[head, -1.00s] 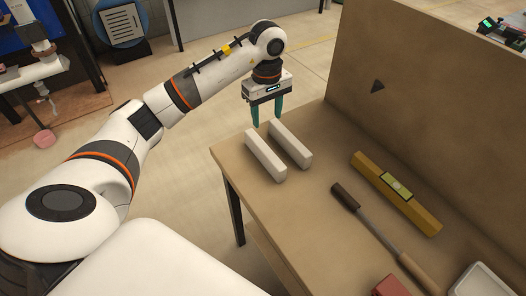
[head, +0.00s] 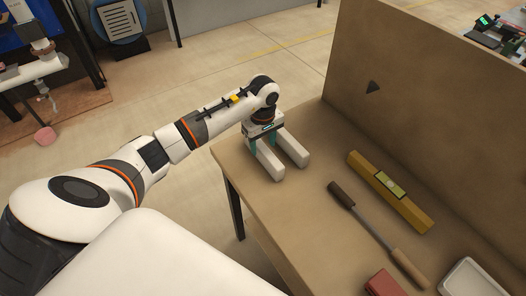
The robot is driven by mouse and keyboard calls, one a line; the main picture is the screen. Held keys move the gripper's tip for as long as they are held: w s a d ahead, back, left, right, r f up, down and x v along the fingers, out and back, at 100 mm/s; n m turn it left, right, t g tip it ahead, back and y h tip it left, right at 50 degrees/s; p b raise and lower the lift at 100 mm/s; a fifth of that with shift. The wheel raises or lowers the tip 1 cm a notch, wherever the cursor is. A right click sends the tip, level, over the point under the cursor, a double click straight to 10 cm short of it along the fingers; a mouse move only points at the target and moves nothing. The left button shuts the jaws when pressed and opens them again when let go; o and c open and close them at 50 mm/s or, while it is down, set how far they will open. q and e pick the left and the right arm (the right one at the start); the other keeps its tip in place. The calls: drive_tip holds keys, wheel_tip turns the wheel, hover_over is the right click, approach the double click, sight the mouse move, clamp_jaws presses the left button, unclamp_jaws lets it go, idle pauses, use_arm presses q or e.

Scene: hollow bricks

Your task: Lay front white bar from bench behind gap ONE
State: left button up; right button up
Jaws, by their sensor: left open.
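Two white bars lie side by side on the brown bench (head: 310,215), near its left edge: the left bar (head: 267,163) and the right bar (head: 294,149). My left gripper (head: 265,146) is open, low over the far ends of the bars, pointing down. One teal finger shows at the left side of the left bar, the other near the space between the bars. The gripper body hides the bars' far ends, and I cannot tell whether a finger touches. Gap ONE is not visible. My right gripper is not in view.
A yellow spirit level (head: 391,193), a tool with a dark head and wooden handle (head: 372,230), a red block (head: 384,284) and a pale tray (head: 470,277) lie on the bench to the right. A tall brown panel (head: 430,110) stands along the back.

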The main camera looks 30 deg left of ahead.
use_arm(q)
clamp_jaws()
idle(0.3)
